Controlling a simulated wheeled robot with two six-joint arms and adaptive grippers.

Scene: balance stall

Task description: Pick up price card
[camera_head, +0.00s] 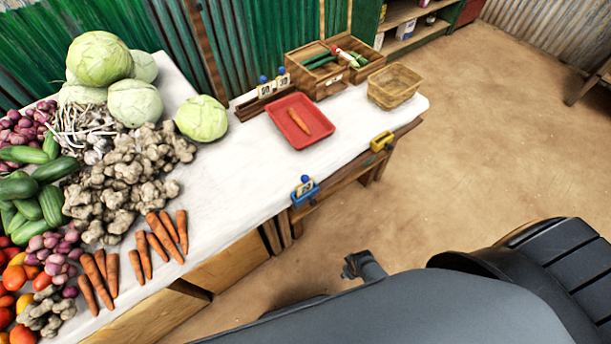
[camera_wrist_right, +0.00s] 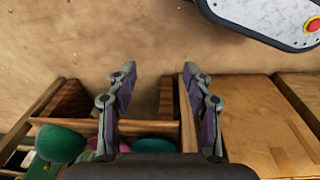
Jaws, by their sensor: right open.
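A price card (camera_head: 305,188) with a blue knob sits in a blue clip (camera_head: 304,197) on the table's front edge in the head view. Two more price cards with blue knobs, a left one (camera_head: 265,88) and a right one (camera_head: 283,81), stand in a dark wooden rack (camera_head: 250,108) at the back of the table. My right gripper (camera_wrist_right: 158,72) is open and empty in the right wrist view, above wooden crates. No price card shows in that view. My left gripper is not in view.
A red tray (camera_head: 318,137) with a carrot, a wooden box (camera_head: 328,84) and a wicker basket (camera_head: 395,86) stand on the white table. A yellow clip (camera_head: 381,141) is on the front edge. Vegetables fill the left side. The floor (camera_head: 490,130) at right is clear.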

